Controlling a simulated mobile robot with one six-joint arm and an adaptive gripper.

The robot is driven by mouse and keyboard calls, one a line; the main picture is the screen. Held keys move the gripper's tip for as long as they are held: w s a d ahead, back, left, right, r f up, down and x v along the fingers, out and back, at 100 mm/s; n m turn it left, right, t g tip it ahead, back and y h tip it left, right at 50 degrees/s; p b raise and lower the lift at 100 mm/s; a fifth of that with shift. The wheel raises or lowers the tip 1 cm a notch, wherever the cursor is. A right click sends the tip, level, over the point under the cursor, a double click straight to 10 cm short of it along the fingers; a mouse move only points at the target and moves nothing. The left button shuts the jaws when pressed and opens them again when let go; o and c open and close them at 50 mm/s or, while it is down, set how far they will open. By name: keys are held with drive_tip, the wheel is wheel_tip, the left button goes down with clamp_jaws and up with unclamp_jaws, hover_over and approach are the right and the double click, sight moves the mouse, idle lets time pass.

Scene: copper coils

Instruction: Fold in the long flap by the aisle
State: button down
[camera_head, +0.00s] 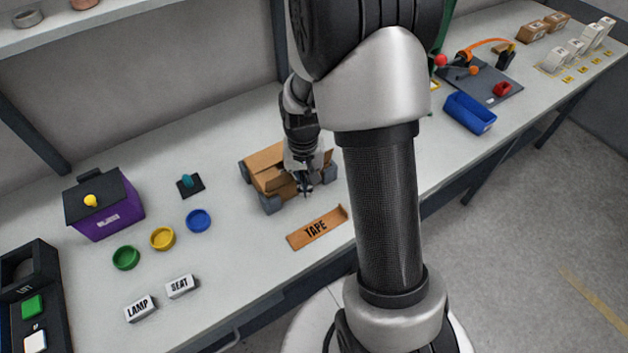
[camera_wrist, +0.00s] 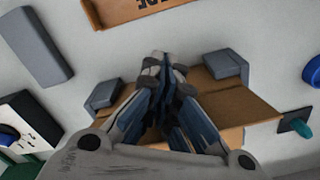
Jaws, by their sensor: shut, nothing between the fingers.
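The open brown carton (camera_head: 270,180) stands on the bench between grey corner blocks. One flap (camera_head: 265,157) shows raised at its back left. My gripper (camera_head: 304,188) points down at the carton's aisle side, its fingers together and empty. In the wrist view, the closed fingers (camera_wrist: 165,100) cover the middle of the carton (camera_wrist: 245,98). The aisle-side long flap is largely hidden by the gripper, and I cannot tell its angle or whether the fingers touch it.
Grey corner blocks (camera_head: 271,203) hold the carton's corners. A brown TAPE board (camera_head: 301,239) lies on the aisle side. A teal-handled piece (camera_head: 187,181) and a blue dish (camera_head: 198,220) stand to the left. A grey block (camera_wrist: 38,45) lies nearby in the wrist view.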

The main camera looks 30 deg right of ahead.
drive_tip(key=shift+w, duration=0.1)
drive_tip(key=shift+w+r+p, duration=0.4)
drive_tip(key=shift+w, duration=0.35)
drive_tip(key=shift+w+r+p, duration=0.35)
drive_tip(key=shift+w+r, duration=0.05)
drive_tip(key=shift+w, duration=0.9)
drive_tip(key=shift+s+a, duration=0.1)
drive_tip(key=shift+f, duration=0.1)
drive_tip(key=shift+w+f, duration=0.2)
drive_tip(key=shift+w, duration=0.3)
drive_tip(key=shift+w+f, duration=0.15)
drive_tip(key=shift+w, duration=0.35)
drive_tip(key=shift+f, duration=0.1)
drive_tip(key=shift+a, duration=0.1)
